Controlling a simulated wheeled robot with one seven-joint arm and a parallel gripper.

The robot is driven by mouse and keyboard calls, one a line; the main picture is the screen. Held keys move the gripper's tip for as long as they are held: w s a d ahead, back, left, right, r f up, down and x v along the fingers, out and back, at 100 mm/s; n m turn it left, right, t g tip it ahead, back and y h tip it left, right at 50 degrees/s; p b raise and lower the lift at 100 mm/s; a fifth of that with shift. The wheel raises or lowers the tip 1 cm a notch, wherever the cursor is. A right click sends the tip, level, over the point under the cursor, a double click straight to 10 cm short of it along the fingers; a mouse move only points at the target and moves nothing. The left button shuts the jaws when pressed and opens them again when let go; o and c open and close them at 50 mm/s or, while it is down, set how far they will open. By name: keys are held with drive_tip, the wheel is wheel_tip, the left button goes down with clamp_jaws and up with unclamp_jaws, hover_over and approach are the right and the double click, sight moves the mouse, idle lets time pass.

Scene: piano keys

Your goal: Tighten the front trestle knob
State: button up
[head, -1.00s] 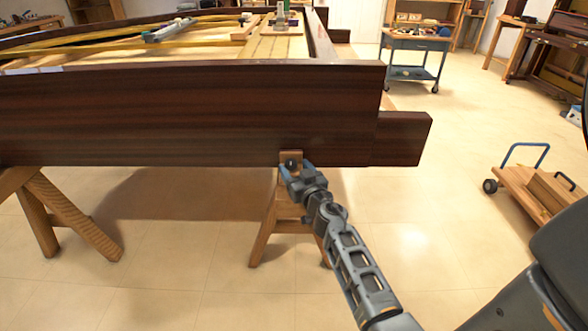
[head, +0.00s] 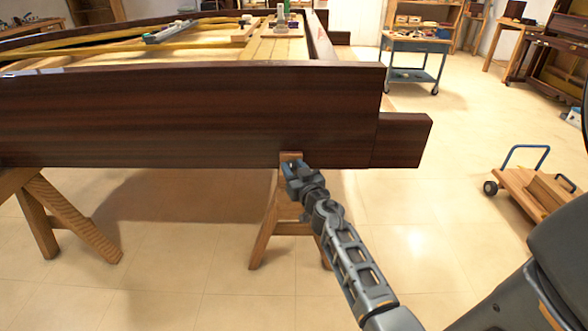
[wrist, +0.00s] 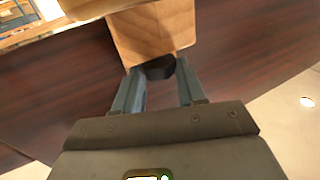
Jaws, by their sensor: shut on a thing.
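The front trestle (head: 265,225) is a wooden A-frame under the near right end of the dark piano case (head: 180,115). Its top block shows large in the wrist view (wrist: 152,32). A black knob (wrist: 158,68) sits at the lower end of that block, between my fingertips. My gripper (head: 291,170) is at the top of the trestle, just under the case's lower edge. In the wrist view my gripper (wrist: 158,78) has one finger on each side of the knob and is shut on it. In the head view my gripper hides the knob.
Another wooden trestle (head: 60,215) stands at the left under the case. A wooden dolly with a blue handle (head: 540,190) is on the floor at the right. A blue wheeled cart (head: 415,60) stands farther back.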

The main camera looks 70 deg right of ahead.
drive_tip(key=shift+c, duration=0.6)
